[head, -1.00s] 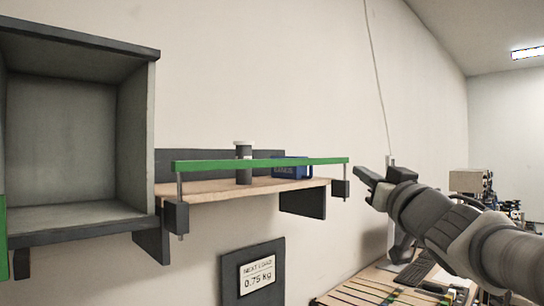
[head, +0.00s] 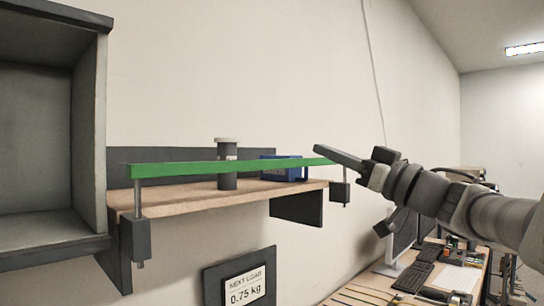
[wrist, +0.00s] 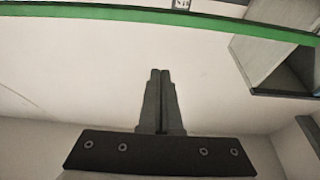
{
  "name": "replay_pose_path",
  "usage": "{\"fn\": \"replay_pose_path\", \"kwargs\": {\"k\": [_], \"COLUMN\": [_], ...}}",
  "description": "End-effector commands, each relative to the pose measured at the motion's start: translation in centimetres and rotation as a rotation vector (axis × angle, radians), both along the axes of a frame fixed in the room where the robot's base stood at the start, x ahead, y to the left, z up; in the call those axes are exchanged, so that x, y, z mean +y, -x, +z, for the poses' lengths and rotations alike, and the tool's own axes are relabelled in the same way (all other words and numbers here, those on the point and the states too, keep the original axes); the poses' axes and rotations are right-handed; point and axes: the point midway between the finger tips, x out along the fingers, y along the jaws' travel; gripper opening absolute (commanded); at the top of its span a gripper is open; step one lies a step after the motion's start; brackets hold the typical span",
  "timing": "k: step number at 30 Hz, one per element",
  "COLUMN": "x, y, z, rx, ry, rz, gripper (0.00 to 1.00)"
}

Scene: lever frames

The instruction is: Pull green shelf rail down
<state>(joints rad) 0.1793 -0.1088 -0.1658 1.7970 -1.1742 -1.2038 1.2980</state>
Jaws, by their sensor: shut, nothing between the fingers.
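The green shelf rail (head: 230,167) is a long bar raised on two posts above the front edge of a wooden shelf (head: 185,195) in the head view. It also crosses the top of the wrist view (wrist: 160,16). My gripper (head: 318,150) is at the rail's right end in the head view, its tips slightly above the rail there. In the wrist view the fingers (wrist: 160,72) are together and empty, with a visible gap in the picture between their tips and the rail. I cannot tell whether the gripper touches the rail.
A grey cylinder (head: 227,178) and a blue box (head: 283,170) stand on the shelf behind the rail. An open grey cabinet (head: 100,130) is at the left. A "NEXT LOAD 0.75 kg" sign (head: 243,288) hangs below. A desk with a keyboard (head: 412,277) is lower right.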

Motion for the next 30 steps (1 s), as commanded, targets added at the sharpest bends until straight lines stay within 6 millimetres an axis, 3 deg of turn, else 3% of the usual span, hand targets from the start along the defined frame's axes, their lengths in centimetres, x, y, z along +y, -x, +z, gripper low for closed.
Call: {"fn": "replay_pose_path", "kwargs": {"k": [14,28,30], "x": [0.7,7.0,6.7], "y": [-0.8,-6.9,-6.8], "z": [0.4,3.6,1.7], "rx": [0.002,0.002,0.005], "ry": [0.001,0.0,-0.001], "rz": [0.0,0.003,-0.002], "gripper": [0.0,0.0,0.0]}}
